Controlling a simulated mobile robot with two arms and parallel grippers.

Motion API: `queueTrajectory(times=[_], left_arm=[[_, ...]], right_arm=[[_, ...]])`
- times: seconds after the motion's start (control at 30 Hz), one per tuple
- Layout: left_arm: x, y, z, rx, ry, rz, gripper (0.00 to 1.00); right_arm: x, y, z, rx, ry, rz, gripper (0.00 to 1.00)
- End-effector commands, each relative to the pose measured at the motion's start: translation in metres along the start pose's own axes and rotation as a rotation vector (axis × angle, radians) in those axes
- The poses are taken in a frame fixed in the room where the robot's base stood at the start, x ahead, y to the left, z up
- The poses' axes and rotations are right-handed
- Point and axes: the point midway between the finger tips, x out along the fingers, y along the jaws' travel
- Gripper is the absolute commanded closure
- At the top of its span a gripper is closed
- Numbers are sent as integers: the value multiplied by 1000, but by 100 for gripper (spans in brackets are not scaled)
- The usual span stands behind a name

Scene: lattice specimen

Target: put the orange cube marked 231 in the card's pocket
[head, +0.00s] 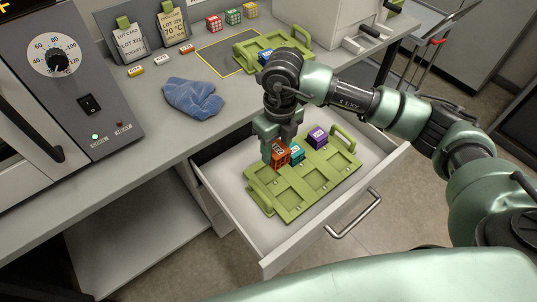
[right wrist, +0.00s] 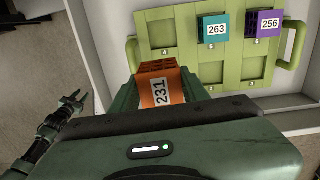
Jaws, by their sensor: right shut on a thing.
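My right gripper (head: 279,141) is shut on the orange cube (head: 281,155), whose label reads 231 in the right wrist view (right wrist: 161,92). The cube is over the edge of the green tray (head: 286,209) in the open drawer; its exact height is hard to tell. In the right wrist view, the tray pocket marked 4 (right wrist: 163,34) beside the cube looks empty. A teal cube 263 (right wrist: 212,29) and a purple cube 256 (right wrist: 265,23) sit in the tray. Two cards (head: 129,42) stand on the bench; their small print is only partly readable.
The drawer (head: 232,213) is pulled out below the bench, its walls around the tray. A second green tray (head: 244,50) with a blue cube, a blue cloth (head: 193,97), small tags and several patterned cubes are on the bench. An oven (head: 62,85) stands left.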

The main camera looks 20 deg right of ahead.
Motion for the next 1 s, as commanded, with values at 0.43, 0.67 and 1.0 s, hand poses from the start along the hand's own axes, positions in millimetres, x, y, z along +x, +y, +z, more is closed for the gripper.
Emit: queueTrajectory(times=[0.43,0.67,1.0], left_arm=[[15,-4,9,-3,-11,-5,64],[17,-4,9,-2,-11,-5,64],[29,-3,10,-1,-11,-4,64]], right_arm=[[59,-9,32,1219,-8,-25,95],[73,-12,39,1541,-18,-35,95],[89,-13,40,1596,-20,-36,95]])
